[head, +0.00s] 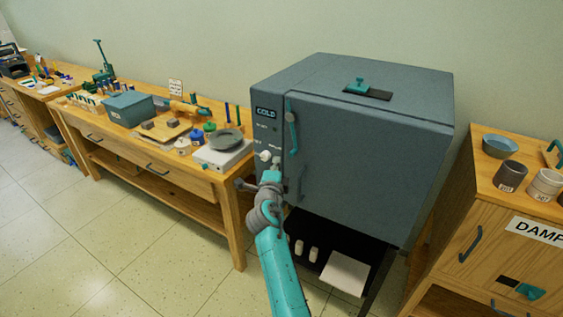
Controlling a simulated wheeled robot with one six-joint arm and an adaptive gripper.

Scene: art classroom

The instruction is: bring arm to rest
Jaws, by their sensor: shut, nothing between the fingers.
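My arm (279,270) reaches up from the bottom middle of the head view, with its teal link and grey wrist in front of the kiln. My gripper (246,184) is at the arm's far end, by the lower left front corner of the grey kiln (360,160). It is small and partly blends with the wrist; it is shut and holds nothing. Whether it touches the kiln or the table edge beside it, I cannot tell. The kiln door is shut, and its panel display reads COLD.
Left of the kiln, a long wooden table (135,168) holds a teal box (129,107), a grey plate (225,139) on a white device, and jars. At right, a wooden cabinet (490,210) carries bowls and cups. A low shelf (310,232) lies under the kiln. Tiled floor (120,255) is clear at left.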

